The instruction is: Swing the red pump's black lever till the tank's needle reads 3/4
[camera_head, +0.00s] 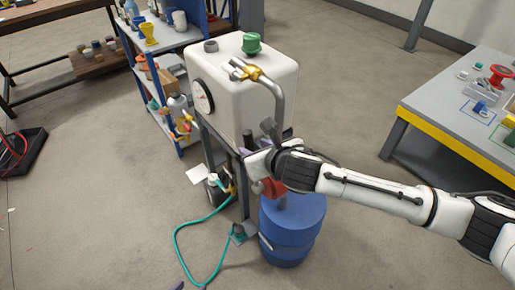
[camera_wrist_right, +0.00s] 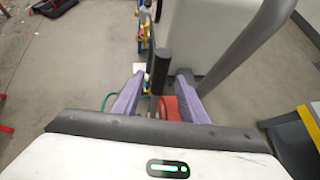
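The white tank (camera_head: 240,85) stands on a grey frame, with a round dial (camera_head: 203,96) on its left face. The dial is seen at a slant and too small to read its needle. The red pump (camera_head: 272,188) sits below the tank above a blue drum, partly hidden by my right arm. The black lever (camera_wrist_right: 161,68) stands upright in the right wrist view, between the purple fingers of my right gripper (camera_wrist_right: 161,79). The fingers are open, with a gap showing on each side of the lever. My left gripper is out of view.
A bent grey pipe (camera_head: 277,95) with a yellow valve runs down the tank's front, close to my right gripper. The blue drum (camera_head: 292,235) stands below my forearm. A teal hose (camera_head: 178,245) lies on the floor. A yellow-edged table (camera_head: 440,136) stands at the right.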

